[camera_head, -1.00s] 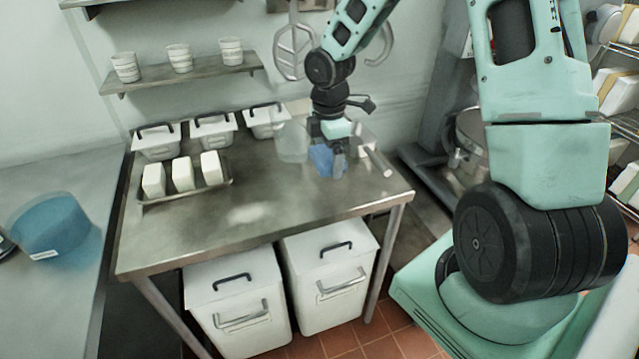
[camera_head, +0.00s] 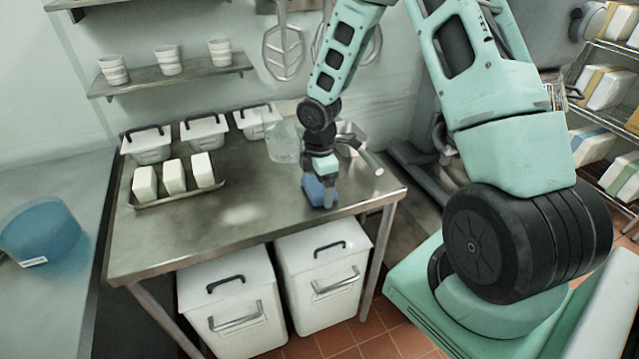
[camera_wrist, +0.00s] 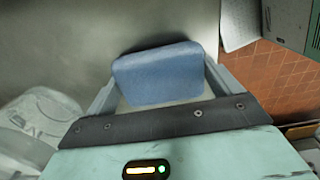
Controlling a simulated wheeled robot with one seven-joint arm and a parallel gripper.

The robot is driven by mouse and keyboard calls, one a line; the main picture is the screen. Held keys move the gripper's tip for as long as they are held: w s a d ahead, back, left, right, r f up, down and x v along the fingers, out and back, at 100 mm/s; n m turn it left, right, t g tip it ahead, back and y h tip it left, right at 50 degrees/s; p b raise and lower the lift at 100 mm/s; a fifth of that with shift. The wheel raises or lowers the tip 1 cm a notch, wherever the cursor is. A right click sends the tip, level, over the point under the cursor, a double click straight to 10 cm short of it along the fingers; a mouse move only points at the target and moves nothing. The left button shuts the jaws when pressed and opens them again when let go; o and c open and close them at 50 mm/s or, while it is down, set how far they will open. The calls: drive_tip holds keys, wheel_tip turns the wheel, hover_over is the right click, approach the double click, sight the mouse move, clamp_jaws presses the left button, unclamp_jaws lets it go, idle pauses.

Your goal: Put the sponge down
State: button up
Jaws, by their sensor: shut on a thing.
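The blue sponge (camera_head: 313,189) is in my gripper (camera_head: 325,196) over the front right part of the steel table (camera_head: 250,222). In the wrist view the sponge (camera_wrist: 158,74) sits between the two fingers of my gripper (camera_wrist: 160,85), which are shut on it. The steel tabletop (camera_wrist: 70,40) lies beneath it in that view. I cannot tell whether the sponge touches the tabletop.
A clear jug (camera_head: 284,143) and a metal pot with a handle (camera_head: 350,140) stand behind my gripper. A tray (camera_head: 180,198) with white blocks and several lidded containers (camera_head: 204,132) are on the table's left and back. The middle front of the tabletop is clear.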

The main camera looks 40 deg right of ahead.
drive_tip(key=o, duration=0.7)
drive_tip(key=shift+f, duration=0.1)
wheel_tip(320, 180, up, 12)
drive_tip(key=s+a+r+m, duration=0.1)
drive_tip(key=s+a+r, duration=0.2)
drive_tip(key=s+a, duration=0.35)
drive_tip(key=s+a+r+m, duration=0.2)
drive_tip(key=s+a+r, duration=0.1)
drive_tip(key=a, duration=0.7)
drive_tip(key=shift+s+a+r+m+y+p, duration=0.1)
drive_tip(key=shift+s+a+r+m, duration=0.5)
drive_tip(key=shift+s+a, duration=1.3)
drive_tip(key=shift+s+a+r+m+y+p, duration=0.2)
drive_tip(key=shift+s+a+m, duration=0.6)
drive_tip(key=shift+s, duration=2.25)
drive_tip(key=shift+s+a+r+m+p, duration=0.1)
drive_tip(key=shift+s+a+r+m, duration=0.5)
drive_tip(key=shift+s+a, duration=1.3)
drive_tip(key=shift+s+d+f, duration=0.1)
drive_tip(key=shift+s+d, duration=0.45)
